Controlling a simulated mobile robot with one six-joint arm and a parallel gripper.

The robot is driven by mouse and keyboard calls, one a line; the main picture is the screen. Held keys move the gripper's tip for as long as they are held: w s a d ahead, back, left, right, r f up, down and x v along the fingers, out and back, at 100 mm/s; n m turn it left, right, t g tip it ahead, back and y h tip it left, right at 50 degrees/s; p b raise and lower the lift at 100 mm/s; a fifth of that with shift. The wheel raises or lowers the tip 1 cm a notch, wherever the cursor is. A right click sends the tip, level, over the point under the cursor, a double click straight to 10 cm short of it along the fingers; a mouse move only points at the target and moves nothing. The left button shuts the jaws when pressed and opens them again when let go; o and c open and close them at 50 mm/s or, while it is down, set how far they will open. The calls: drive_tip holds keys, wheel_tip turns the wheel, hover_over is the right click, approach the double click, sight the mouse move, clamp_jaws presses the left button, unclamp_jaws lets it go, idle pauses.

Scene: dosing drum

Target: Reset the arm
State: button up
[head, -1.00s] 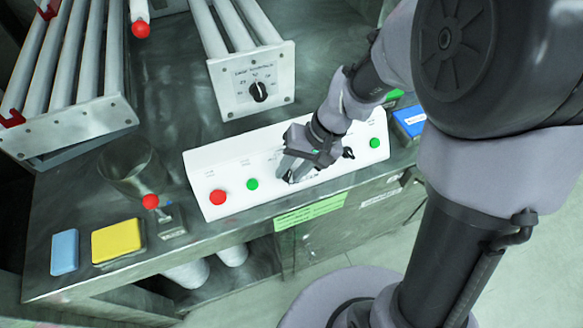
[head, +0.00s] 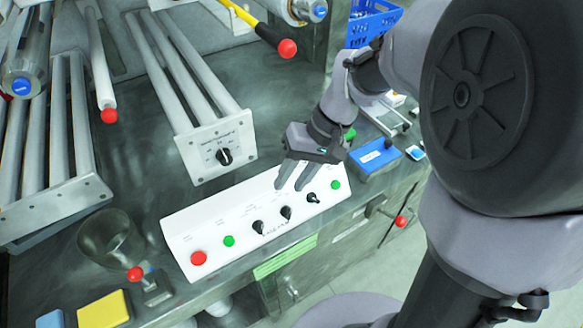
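My arm reaches in from the right in the head view. My gripper (head: 291,176) is open, its two fingers apart and pointing down, with nothing visible between them. It hangs over the back edge of the white control panel (head: 185,238), apparently a little above it and behind the black knobs. The panel has a red button (head: 198,258), a green button (head: 229,241), several black knobs, one of them here (head: 286,213), and another green button (head: 336,185) at its right end.
A white dial box (head: 215,150) with tubes stands behind the panel. A blue box (head: 375,158) and a blue crate (head: 375,22) are at the right and back.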

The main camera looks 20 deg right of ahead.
idle(0.4)
drive_tip(key=s+a+r+m+t+h+b, duration=0.1)
drive_tip(key=s+r+t, duration=0.4)
drive_tip(key=s, duration=0.7)
drive_tip(key=m+h+b, duration=0.1)
drive_tip(key=m+h, duration=0.1)
drive_tip(key=shift+s+r+m+t+b, duration=0.2)
drive_tip(key=shift+r+m+t+b, duration=0.1)
drive_tip(key=shift+m+b, duration=0.1)
